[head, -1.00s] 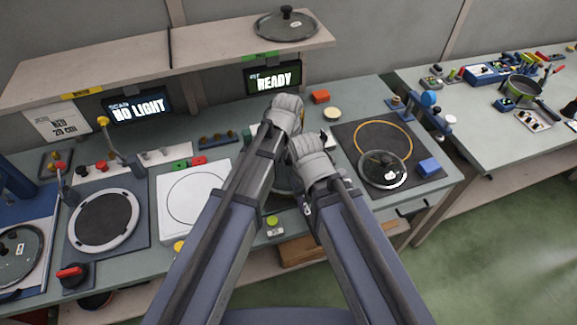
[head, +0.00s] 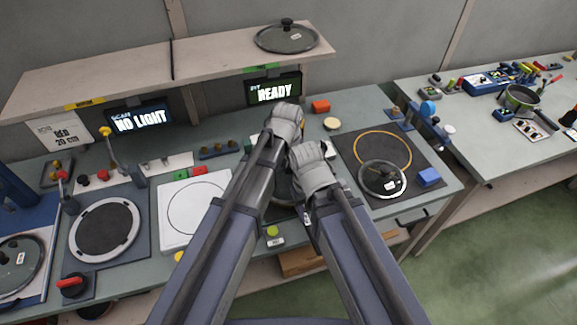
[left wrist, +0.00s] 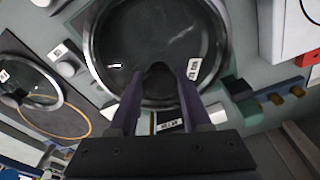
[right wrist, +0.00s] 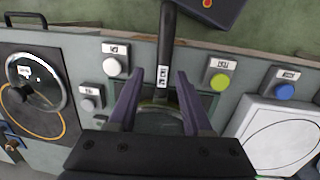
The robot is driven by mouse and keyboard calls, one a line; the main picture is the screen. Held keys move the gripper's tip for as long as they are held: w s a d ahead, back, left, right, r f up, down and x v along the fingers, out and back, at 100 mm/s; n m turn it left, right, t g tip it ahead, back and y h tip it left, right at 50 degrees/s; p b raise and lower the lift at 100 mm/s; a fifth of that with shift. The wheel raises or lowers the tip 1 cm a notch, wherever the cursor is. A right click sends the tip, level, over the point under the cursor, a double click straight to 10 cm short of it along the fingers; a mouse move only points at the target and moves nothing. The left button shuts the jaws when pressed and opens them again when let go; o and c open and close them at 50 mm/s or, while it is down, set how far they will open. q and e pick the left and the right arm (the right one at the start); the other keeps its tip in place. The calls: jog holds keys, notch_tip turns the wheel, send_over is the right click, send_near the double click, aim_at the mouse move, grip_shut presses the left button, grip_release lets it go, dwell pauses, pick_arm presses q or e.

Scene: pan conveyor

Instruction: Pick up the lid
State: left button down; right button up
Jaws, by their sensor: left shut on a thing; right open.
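A round glass lid (left wrist: 130,45) with a steel rim, a white label and a dark knob fills the top of the left wrist view. My left gripper (left wrist: 160,75) is shut on its knob. In the head view my left gripper (head: 287,122) and my right gripper (head: 313,168) hide most of the lid and pan. In the right wrist view my right gripper (right wrist: 160,82) is open, with its fingers on either side of a black pan handle (right wrist: 166,40). Part of the pan's rim shows between them. I cannot tell whether the lid touches the pan.
Other lids lie on the shelf (head: 287,37), on the dark mat (head: 420,155) at right and at far left (head: 20,262). A white plate (head: 185,215) is left of my arms. The display (head: 275,90) reads READY.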

aim_at(289, 163)
pick_arm(q)
notch_tip(289, 163, up, 9)
jog(key=p, duration=0.8)
jog(key=shift+r+p, duration=0.15)
jog(key=shift+p, duration=0.2)
notch_tip(289, 163, down, 4)
jog(key=b, duration=0.4)
jog(key=shift+r, duration=0.2)
